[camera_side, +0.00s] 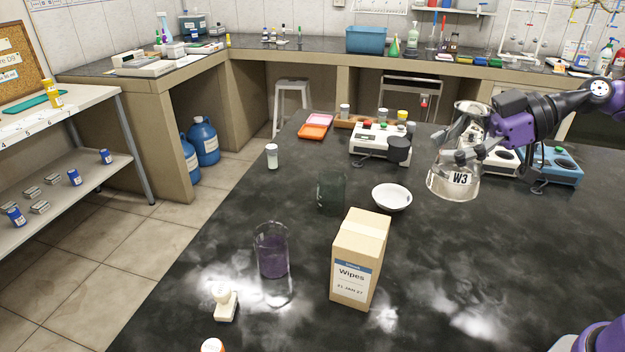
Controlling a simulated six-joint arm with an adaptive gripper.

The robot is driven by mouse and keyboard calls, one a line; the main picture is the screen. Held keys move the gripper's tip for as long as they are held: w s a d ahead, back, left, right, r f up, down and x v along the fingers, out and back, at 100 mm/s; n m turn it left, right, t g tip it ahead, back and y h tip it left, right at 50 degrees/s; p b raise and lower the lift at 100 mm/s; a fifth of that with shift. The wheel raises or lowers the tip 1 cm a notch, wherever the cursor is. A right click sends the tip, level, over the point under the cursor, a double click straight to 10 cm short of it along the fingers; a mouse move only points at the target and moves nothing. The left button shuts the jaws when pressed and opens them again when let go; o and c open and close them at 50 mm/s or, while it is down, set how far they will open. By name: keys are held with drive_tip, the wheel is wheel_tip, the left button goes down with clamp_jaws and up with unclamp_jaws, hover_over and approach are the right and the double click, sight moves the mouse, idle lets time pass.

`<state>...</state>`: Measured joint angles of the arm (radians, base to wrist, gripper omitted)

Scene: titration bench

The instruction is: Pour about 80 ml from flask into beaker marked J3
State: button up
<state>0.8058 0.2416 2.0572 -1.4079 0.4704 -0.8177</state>
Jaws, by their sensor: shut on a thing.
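My gripper (472,138) is shut on a clear flask (456,184) labelled W3, at the right of the bench. The flask looks upright and seems held above the black bench top. Its liquid level is hard to make out. A clear beaker (272,251) holding purple liquid stands at the front left of the bench, apart from the flask. A darker, greenish beaker (331,191) stands further back, between the purple one and the flask. I cannot read a J3 mark on either beaker.
A tall Wipes box (358,262) stands in front of the flask and to its left. A white bowl (391,197) lies between the dark beaker and the flask. A balance (379,143) and hot plates (556,165) stand behind. A white stamp-like object (225,303) sits at front left.

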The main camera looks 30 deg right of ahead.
drive_tip(key=shift+r, duration=0.9)
drive_tip(key=w+a+f+m+t+h, duration=0.3)
drive_tip(key=w+a+m+t+h, duration=0.3)
drive_tip(key=w+a, duration=0.8)
drive_tip(key=w+a+r+m+h, duration=0.2)
drive_tip(key=w+a+r+m, duration=0.1)
drive_tip(key=a, duration=0.2)
drive_tip(key=shift+w+d+f, duration=0.1)
drive_tip(key=shift+d+f, duration=0.1)
drive_tip(key=shift+f, duration=1.05)
drive_tip(key=shift+w+d+f, duration=0.1)
drive_tip(key=shift+d+f, duration=0.1)
drive_tip(key=shift+f, duration=1)
drive_tip(key=shift+d+r+m+g, duration=0.1)
drive_tip(key=shift+d+m+g, duration=0.1)
drive_tip(key=shift+m+g, duration=0.15)
